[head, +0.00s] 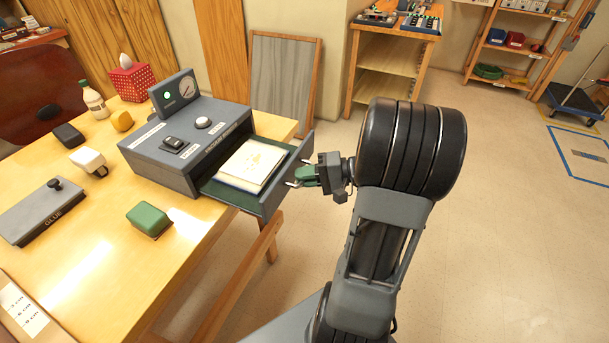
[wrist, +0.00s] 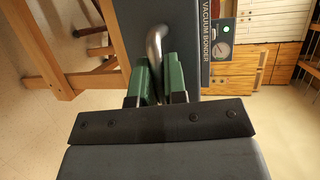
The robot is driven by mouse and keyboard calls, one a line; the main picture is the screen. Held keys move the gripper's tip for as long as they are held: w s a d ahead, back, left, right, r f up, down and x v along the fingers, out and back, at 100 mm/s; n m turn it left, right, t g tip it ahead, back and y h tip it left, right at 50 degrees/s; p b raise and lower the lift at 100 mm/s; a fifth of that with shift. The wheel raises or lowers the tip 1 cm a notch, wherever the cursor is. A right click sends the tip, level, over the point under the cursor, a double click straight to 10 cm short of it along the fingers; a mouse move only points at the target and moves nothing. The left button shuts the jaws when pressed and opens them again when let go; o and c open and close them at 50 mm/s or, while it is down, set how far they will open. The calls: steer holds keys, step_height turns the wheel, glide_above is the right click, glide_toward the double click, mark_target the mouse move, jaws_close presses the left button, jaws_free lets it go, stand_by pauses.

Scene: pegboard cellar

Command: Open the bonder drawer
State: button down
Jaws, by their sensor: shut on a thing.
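The vacuum bonder (head: 185,150) is a grey box on the wooden table, with a gauge and a green light on its raised panel. Its drawer (head: 277,186) stands well out to the right, over the table's edge. A pale square board (head: 251,164) lies in the drawer. My gripper (head: 304,175) is at the drawer's front, its green fingers shut on the metal handle. In the wrist view the green fingers (wrist: 160,82) close around the curved handle (wrist: 154,45), next to the lettered bonder body (wrist: 206,45).
Open floor (head: 500,200) lies right of my arm.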

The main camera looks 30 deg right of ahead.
steer(key=c, duration=1.2)
jaws_free()
steer(key=v, duration=1.3)
steer(key=shift+s+d+r, duration=0.1)
steer(key=shift+s+d, duration=0.15)
